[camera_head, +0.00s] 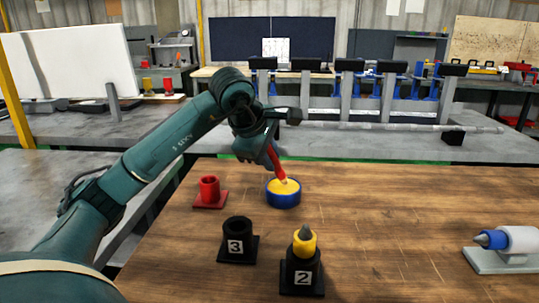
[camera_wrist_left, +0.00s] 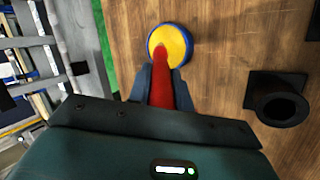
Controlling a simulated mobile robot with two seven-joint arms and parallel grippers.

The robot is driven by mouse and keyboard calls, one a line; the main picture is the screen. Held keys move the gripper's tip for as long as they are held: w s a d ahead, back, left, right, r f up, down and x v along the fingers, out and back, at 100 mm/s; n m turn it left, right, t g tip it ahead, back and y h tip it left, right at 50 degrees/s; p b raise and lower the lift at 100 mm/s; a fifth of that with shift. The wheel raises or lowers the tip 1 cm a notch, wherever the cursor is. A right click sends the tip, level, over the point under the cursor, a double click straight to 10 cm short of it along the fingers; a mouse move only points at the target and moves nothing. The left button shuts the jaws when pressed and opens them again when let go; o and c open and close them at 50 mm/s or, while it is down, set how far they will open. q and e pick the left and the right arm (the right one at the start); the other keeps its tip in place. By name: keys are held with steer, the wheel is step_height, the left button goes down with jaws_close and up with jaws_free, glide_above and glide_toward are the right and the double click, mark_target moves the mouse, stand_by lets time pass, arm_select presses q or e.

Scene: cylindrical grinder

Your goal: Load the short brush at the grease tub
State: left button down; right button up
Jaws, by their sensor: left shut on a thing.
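The grease tub (camera_head: 284,198) is a round blue tub filled with yellow grease, standing on the wooden table; it also shows in the left wrist view (camera_wrist_left: 183,45). My left gripper (camera_head: 271,160) is shut on the red short brush (camera_head: 279,170), just behind and above the tub. The brush is tilted, its lower end over the yellow grease and seeming to reach it; exact contact is hard to tell. In the left wrist view the brush (camera_wrist_left: 162,92) sits between the fingers and its end overlaps the yellow surface. My right gripper is not in view.
An empty red holder (camera_head: 209,190) stands left of the tub. A black holder marked 3 (camera_head: 237,246) is empty; one marked 2 (camera_head: 301,278) holds a yellow, grey-tipped piece. A white-and-blue piece (camera_head: 515,240) lies in a cradle at right. The table's middle right is clear.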

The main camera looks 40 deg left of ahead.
arm_select(q)
steer(key=shift+r+p, duration=0.3)
steer(key=shift+r, duration=0.4)
steer(key=shift+r+p, duration=0.65)
steer(key=shift+r, duration=0.1)
steer(key=shift+r+p, duration=0.6)
steer(key=shift+r, duration=0.05)
step_height(320, 180, up, 2)
steer(key=shift+p, duration=0.9)
steer(key=shift+r+p, duration=0.3)
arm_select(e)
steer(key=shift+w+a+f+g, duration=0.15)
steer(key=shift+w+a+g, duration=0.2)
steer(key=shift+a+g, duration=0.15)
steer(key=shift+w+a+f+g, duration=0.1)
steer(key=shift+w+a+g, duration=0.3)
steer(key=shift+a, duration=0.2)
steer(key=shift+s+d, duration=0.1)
